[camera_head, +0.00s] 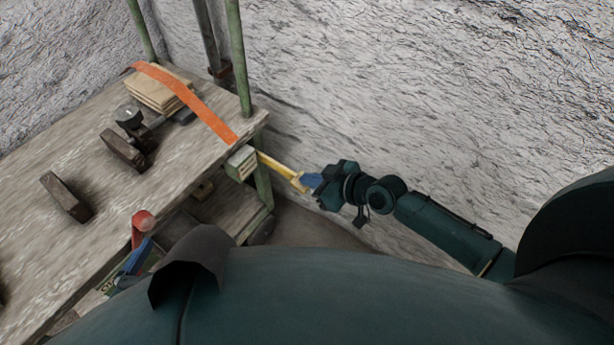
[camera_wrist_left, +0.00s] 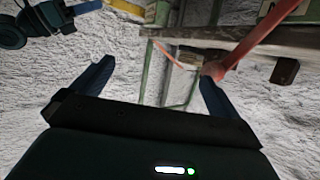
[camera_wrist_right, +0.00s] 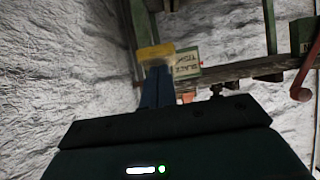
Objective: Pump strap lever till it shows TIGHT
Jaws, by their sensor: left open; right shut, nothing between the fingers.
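The orange strap (camera_head: 190,95) runs over a stack of boards to a pale box (camera_head: 240,163) at the bench edge. The yellow lever (camera_head: 278,168) sticks out rightward from this box. My right gripper (camera_head: 308,181) is shut and empty, its blue fingertips at the lever's outer end, seemingly touching it. In the right wrist view the lever end (camera_wrist_right: 155,51) lies just beyond the fingertips. The label (camera_wrist_right: 187,63) beside it shows upside-down words, apparently SLACK and TIGHT; I cannot tell which is indicated. My left gripper (camera_wrist_left: 157,72) is open, low by the bench front, partly hidden in the head view.
A red round-ended handle (camera_head: 142,220) rises at the bench front beside my left gripper. Planes and wooden blocks (camera_head: 67,197) lie on the bench (camera_head: 95,235). Green posts (camera_head: 240,60) stand at its end.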

